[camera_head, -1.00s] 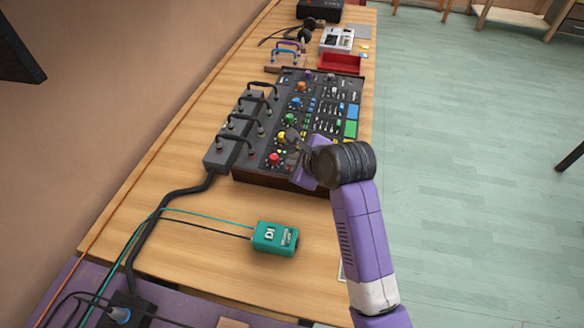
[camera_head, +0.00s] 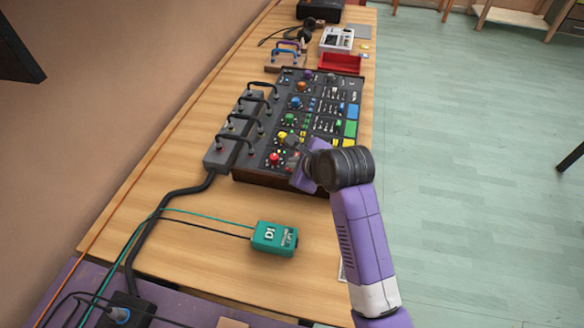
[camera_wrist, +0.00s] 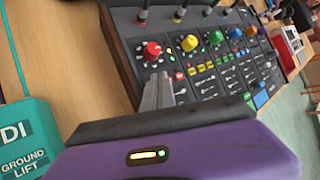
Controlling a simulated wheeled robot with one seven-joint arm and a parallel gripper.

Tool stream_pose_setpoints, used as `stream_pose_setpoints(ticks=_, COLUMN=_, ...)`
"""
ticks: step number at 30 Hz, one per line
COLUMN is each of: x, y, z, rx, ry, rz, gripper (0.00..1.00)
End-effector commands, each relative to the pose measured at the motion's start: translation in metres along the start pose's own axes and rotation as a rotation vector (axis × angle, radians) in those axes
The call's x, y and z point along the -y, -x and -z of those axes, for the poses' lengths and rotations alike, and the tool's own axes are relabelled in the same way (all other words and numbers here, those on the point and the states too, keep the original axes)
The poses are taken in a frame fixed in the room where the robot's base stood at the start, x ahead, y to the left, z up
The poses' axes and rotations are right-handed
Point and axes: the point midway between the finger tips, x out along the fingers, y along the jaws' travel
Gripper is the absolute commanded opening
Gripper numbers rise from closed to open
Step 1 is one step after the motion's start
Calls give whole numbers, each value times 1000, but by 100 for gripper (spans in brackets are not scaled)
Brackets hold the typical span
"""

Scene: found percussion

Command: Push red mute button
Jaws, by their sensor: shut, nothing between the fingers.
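The mixer (camera_head: 262,172) is a dark console with rows of coloured knobs on the wooden table. Its red knob (camera_head: 274,158) is at the near left, and it also shows in the wrist view (camera_wrist: 152,50). A small red button (camera_wrist: 179,75) sits just below and right of that knob in the wrist view. My gripper (camera_wrist: 163,78) is shut and empty, with its grey fingertips just left of the small red button. I cannot tell whether they touch the panel. In the head view my gripper (camera_head: 293,142) is over the near part of the mixer, right of the red knob.
Black plugs with cables stand on the grey strip (camera_head: 222,153) along the mixer's left side. A teal DI box (camera_head: 275,239) lies on the table nearer me. A red tray (camera_head: 341,63) is beyond the mixer.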

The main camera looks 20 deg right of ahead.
Motion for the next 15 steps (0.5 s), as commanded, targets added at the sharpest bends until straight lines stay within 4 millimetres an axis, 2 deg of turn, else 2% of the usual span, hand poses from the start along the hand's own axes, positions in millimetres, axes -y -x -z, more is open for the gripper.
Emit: stream_pose_setpoints(ticks=15, x=6, y=8, z=-5, rx=-1, ry=0, rz=-1, gripper=0)
